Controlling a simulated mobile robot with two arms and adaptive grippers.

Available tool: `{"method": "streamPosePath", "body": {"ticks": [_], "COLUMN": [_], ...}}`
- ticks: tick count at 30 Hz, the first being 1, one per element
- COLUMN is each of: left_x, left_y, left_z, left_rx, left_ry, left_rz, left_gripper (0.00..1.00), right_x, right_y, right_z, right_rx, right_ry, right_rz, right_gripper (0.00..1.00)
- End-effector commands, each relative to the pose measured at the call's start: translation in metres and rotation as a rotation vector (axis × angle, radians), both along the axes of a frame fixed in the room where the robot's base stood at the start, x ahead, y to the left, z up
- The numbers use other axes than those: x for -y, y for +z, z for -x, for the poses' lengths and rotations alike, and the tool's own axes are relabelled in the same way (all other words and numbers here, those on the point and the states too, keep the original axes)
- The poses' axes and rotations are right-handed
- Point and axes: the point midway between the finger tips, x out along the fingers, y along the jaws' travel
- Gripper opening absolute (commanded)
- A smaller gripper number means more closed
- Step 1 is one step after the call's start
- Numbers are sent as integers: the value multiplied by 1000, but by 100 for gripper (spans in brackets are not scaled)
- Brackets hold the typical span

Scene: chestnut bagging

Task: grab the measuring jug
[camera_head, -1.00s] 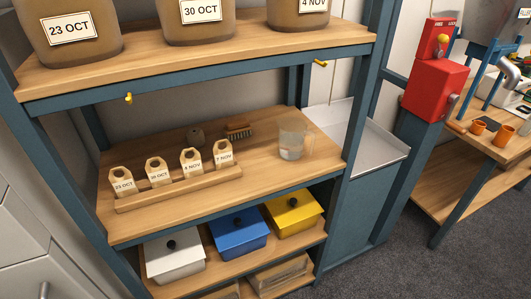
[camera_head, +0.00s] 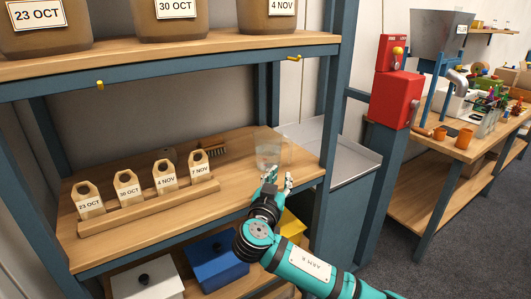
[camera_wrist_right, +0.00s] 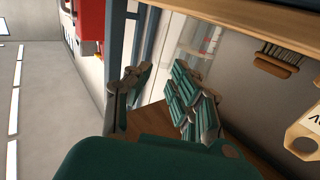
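The clear measuring jug (camera_head: 267,148) stands upright at the right end of the middle wooden shelf. In the right wrist view, a see-through shape that looks like the jug (camera_wrist_right: 196,40) shows beyond the fingers. My right gripper (camera_head: 279,177) is at the shelf's front edge, just in front of the jug. Its fingers are spread with a gap between them, also in the wrist view (camera_wrist_right: 163,88), and nothing is clearly held. My left gripper is not in view.
A brush (camera_head: 212,149) lies behind the rack. The upper shelf (camera_head: 180,50) carries large jars, and a shelf post (camera_head: 335,110) stands close right of the jug. Lidded boxes (camera_head: 214,260) sit below.

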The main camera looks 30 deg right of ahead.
Motion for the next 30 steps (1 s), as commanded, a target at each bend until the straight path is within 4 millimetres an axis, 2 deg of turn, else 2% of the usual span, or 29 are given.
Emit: {"method": "streamPosePath", "body": {"ticks": [3,9,17,25,30], "left_x": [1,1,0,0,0], "left_y": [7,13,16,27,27], "left_z": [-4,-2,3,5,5], "left_rx": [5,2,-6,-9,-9], "left_ry": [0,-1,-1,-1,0], "left_rz": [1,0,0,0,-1], "left_gripper": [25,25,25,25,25], "right_x": [20,44,58,84,88], "right_y": [3,1,-1,-6,-8], "right_z": [-19,-45,-59,-86,-92], "right_rx": [-2,-3,-4,-4,-4], "right_ry": [-4,-1,0,-1,2], "right_rz": [6,3,3,2,0], "right_gripper": [21,21,21,21,21]}}
